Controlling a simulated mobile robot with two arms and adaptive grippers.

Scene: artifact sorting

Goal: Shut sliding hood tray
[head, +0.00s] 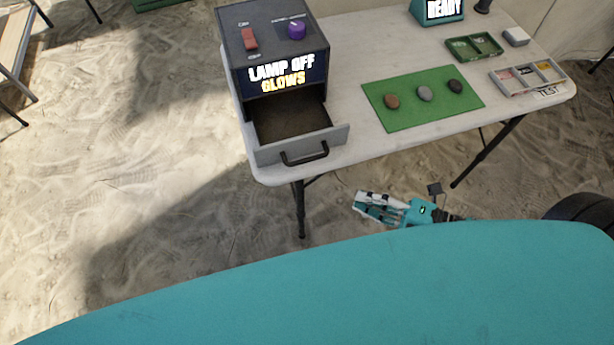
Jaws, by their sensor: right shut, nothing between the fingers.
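The dark hood box (272,45) stands at the left end of the table, with a red switch, a purple knob and a lit sign reading "LAMP OFF GLOWS" on it. Its sliding tray (276,148) is pulled out toward me, and its inside looks empty. The tray has a black handle (304,153) on its grey front. My right gripper (362,202) is shut and empty, below and to the right of the tray front, apart from it and off the table's near edge. My left gripper is not in view.
The white folding table (360,55) carries a green mat (405,119) with three stones, a green tray (474,47) and a grey sectioned tray (528,77) at right. A "READY" display (437,12) stands at the back. Sandy ground lies open at left.

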